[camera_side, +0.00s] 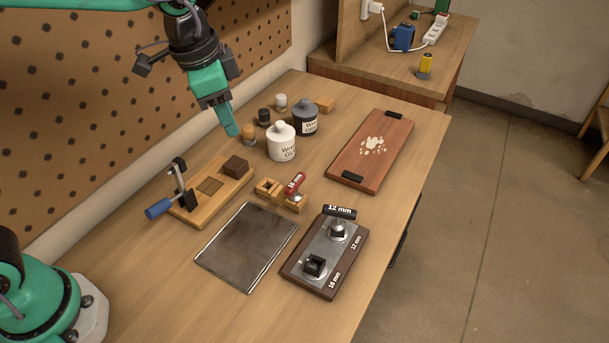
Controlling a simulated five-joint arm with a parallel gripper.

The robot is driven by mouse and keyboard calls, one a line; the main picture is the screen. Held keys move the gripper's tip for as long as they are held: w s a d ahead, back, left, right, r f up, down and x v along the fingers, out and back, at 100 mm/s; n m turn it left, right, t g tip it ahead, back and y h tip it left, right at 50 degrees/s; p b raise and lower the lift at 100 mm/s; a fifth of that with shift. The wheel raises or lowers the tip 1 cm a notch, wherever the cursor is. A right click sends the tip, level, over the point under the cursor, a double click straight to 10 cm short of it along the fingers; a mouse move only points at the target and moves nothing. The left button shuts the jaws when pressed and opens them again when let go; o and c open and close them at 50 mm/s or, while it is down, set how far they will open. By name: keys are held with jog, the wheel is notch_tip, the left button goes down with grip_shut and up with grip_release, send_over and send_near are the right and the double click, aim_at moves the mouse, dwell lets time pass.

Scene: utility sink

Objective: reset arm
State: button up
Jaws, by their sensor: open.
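My gripper (222,108) hangs from my green and black arm at the upper left of the view. It points down and is above the back part of the wooden bench (340,257), near the small jars. Its jaws look narrow from this side, and the gap between them is hard to see. I see nothing held in it. The white bottle (282,143) stands just to its right on the bench, apart from it.
A clamp board (205,208), a dark metal plate (247,235), a socket block (300,278) and a red-brown board (377,140) lie on the bench. A dark bottle (305,118) and small jars stand behind. A pegboard (90,90) rises close behind my arm.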

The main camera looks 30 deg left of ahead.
jog(key=s+a+n+t, duration=0.3)
jog(key=s+a+n, duration=0.5)
jog(key=s+a, duration=0.6)
jog(key=shift+s+f+y, duration=0.25)
jog(key=shift+s+y, duration=0.15)
jog(key=shift+s, duration=0.3)
jog(key=o, duration=0.7)
jog(key=shift+d, duration=0.1)
jog(key=shift+c, duration=0.2)
jog(key=o, duration=0.3)
jog(key=shift+w+r, duration=0.15)
jog(key=shift+w, duration=0.1)
jog(key=m+g, duration=0.5)
jog(key=m, duration=2.7)
send_over(340, 209)
jog(key=f, duration=1.2)
jog(key=shift+a, duration=0.4)
jog(key=shift+d+f+m, duration=0.35)
jog(key=shift+d+m, duration=0.05)
